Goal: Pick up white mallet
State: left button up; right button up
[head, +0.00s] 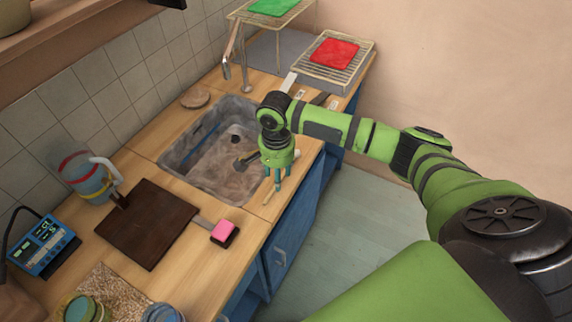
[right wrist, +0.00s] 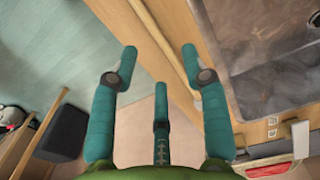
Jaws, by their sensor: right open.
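My right gripper (head: 277,185) is over the counter's front edge, beside the sink, with its fingers pointing down. In the right wrist view its teal fingers (right wrist: 160,58) are spread apart with nothing between their tips. A pale wooden rod (head: 267,198) lies along the counter edge just below the fingertips. In the right wrist view the rod (right wrist: 166,35) runs lengthwise between the fingers, seemingly untouched. My left gripper is not in view.
The stone sink (head: 184,168) is left of the gripper, with a tap (head: 243,70) behind. A dark board (head: 150,222), a pink sponge (head: 224,231) and a jug (head: 86,172) stand nearer. Wire racks with red (head: 335,53) and green cloths are at the back. Floor lies right.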

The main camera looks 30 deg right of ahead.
aim_at(282, 176)
notch_tip(282, 176, down, 4)
jog(key=shift+a+r, duration=0.1)
jog(key=shift+r, duration=0.15)
jog(key=shift+c, duration=0.4)
grip_shut()
jog(key=shift+r, duration=0.1)
